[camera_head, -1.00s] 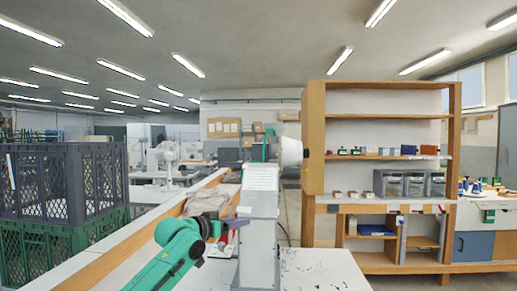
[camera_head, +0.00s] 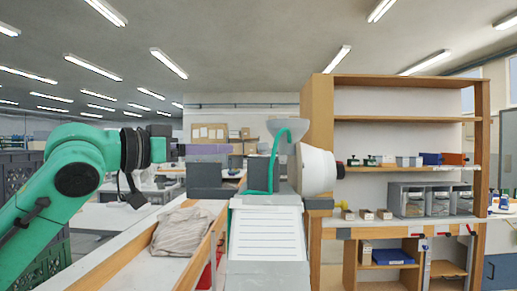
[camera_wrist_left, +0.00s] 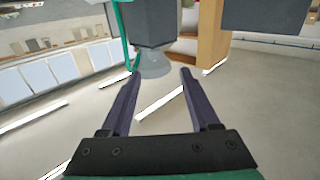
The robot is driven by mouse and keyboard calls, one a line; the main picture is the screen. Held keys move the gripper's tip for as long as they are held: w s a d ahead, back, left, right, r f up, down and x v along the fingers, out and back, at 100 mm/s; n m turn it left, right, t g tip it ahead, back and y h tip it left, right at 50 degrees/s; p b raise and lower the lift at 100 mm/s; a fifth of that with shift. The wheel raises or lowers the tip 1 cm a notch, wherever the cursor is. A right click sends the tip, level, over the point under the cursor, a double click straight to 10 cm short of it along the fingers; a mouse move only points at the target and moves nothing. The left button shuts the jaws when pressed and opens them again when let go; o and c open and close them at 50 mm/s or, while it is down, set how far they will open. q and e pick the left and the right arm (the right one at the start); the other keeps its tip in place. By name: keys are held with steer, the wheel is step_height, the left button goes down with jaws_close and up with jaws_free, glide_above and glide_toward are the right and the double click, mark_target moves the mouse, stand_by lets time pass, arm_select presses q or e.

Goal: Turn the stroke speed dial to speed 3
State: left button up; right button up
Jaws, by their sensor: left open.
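The eyelet press stands ahead in the head view, with a grey body (camera_head: 258,172), a grey funnel (camera_head: 288,129), a green hose and a rounded white housing (camera_head: 319,170) on its right side. A small dark piece sits at the housing's right end. I cannot make out a speed dial or its markings. My left gripper (camera_head: 228,149) points right, level with the press's upper part; its purple fingers are seen edge-on. In the left wrist view the fingers (camera_wrist_left: 160,73) are apart with nothing between them. The funnel (camera_wrist_left: 153,66) appears upside down beyond them. My right gripper is not in view.
A white ribbed panel (camera_head: 265,232) is at the press's front. A cloth (camera_head: 182,232) lies in a wooden-edged tray to its left. A wooden shelf unit (camera_head: 398,83) with grey bins stands at the right. A dark crate (camera_head: 15,172) is at the far left.

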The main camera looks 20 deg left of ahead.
arm_select(q)
steer(key=p, duration=0.2)
glide_toward(259, 145)
steer(key=w+d, duration=0.2)
steer(key=x, duration=0.2)
steer(key=p+x, duration=0.1)
steer(key=x, duration=0.2)
steer(key=p+x, duration=0.1)
steer(key=x, duration=0.2)
steer(key=shift+w+a, duration=0.3)
steer(key=shift+w+d+p, duration=0.1)
steer(key=shift+d+p, duration=0.05)
steer(key=shift+p, duration=0.15)
steer(key=shift+d, duration=0.1)
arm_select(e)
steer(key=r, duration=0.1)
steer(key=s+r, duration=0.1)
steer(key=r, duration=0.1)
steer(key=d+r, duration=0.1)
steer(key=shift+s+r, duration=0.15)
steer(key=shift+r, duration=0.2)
arm_select(q)
steer(key=shift+c, duration=0.4)
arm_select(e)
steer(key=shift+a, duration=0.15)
